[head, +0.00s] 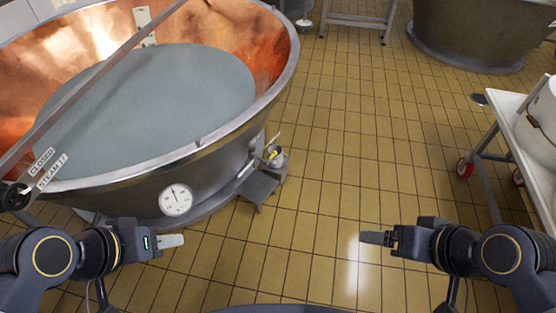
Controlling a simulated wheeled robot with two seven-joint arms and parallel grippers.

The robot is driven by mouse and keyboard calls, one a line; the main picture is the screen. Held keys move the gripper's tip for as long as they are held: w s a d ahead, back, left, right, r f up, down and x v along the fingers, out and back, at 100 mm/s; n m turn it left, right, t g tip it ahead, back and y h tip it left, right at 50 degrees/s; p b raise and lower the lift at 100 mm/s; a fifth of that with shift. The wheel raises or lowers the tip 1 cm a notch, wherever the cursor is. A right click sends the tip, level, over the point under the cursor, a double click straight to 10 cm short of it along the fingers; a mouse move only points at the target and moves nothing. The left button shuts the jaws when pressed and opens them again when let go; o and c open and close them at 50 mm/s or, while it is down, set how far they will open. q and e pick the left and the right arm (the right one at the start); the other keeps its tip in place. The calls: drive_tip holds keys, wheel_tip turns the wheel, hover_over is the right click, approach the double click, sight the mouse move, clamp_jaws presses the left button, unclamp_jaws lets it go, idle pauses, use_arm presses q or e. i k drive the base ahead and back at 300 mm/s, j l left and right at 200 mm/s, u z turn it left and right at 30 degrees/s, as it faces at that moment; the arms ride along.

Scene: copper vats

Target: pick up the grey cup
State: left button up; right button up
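A small grey cup-like container (275,157) with something yellow in it is beside the large copper vat (262,104), above a grey metal step. It is small in the head view, and I cannot tell exactly what it rests on. My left gripper (172,241) is at the lower left, in front of the vat's dial, apart from the container and nearer to me. My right gripper (374,238) is at the lower right over the tiled floor, also apart from it. Both are seen from the side, so any gap between the fingers is hidden. Nothing shows in either gripper.
The vat's steel rim and round dial (176,200) fill the left. The metal step (258,187) juts out beside the vat. A white wheeled cart (508,117) stands at the right, and another vat (470,35) at the back right. The tiled floor between is clear.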

sight(277, 162)
drive_tip(key=i+l+u, duration=0.1)
drive_tip(key=u, duration=1)
drive_tip(key=l+u, duration=0.4)
drive_tip(key=l, duration=0.2)
drive_tip(key=l+u, duration=0.4)
drive_tip(key=l, duration=0.25)
drive_tip(key=k+l+u, duration=0.15)
drive_tip(key=l+u, duration=0.3)
drive_tip(key=l, duration=0.15)
drive_tip(key=k+l, duration=0.1)
drive_tip(key=l, duration=0.3)
drive_tip(key=k+l, duration=0.1)
drive_tip(key=l, duration=0.3)
drive_tip(key=k+l, duration=0.1)
drive_tip(key=l, duration=0.3)
drive_tip(key=k+l+u, duration=0.1)
drive_tip(key=l, duration=0.3)
drive_tip(key=k+l, duration=0.15)
drive_tip(key=l, duration=0.2)
